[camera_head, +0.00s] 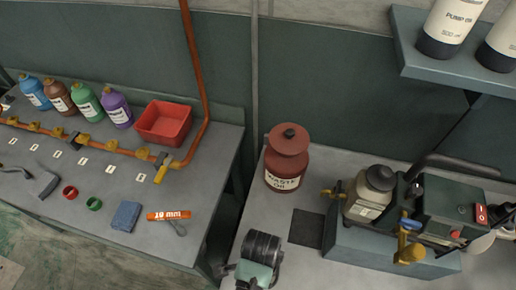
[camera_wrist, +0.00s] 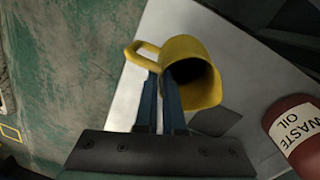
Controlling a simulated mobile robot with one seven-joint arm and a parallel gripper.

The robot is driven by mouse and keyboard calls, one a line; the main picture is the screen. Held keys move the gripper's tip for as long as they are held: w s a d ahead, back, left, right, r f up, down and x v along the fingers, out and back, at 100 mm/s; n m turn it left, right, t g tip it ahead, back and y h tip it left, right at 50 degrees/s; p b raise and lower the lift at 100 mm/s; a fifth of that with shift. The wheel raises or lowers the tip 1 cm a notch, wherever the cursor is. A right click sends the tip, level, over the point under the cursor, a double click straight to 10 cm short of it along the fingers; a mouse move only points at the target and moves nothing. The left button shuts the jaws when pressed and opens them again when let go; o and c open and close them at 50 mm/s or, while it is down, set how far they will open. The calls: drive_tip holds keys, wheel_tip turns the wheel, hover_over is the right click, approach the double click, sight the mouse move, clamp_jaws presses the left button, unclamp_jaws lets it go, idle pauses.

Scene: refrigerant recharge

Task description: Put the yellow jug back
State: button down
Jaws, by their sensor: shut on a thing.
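The yellow jug (camera_wrist: 192,52) is in the upper middle of the wrist view, tilted, with its dark open mouth to the lower right and its loop handle (camera_wrist: 143,52) to the left. My gripper (camera_wrist: 162,84) is shut on the jug near the handle side. The two blue fingers reach up to it, and I cannot tell exactly which part lies between them.
A red waste oil can (camera_head: 287,162) stands on the right bench; it also shows in the wrist view (camera_wrist: 297,133). A dark square pad (camera_head: 307,229) lies near it. A machine (camera_head: 448,210) stands to the right. The left bench holds several bottles and a red bin (camera_head: 164,122).

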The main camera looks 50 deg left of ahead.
drive_tip(key=shift+f, duration=2.05)
drive_tip(key=shift+f, duration=0.15)
drive_tip(key=c, duration=1)
unclamp_jaws()
drive_tip(key=r, duration=1.2)
drive_tip(key=shift+w+a+r, duration=0.15)
drive_tip(key=shift+w+a, duration=0.1)
drive_tip(key=shift+w, duration=0.15)
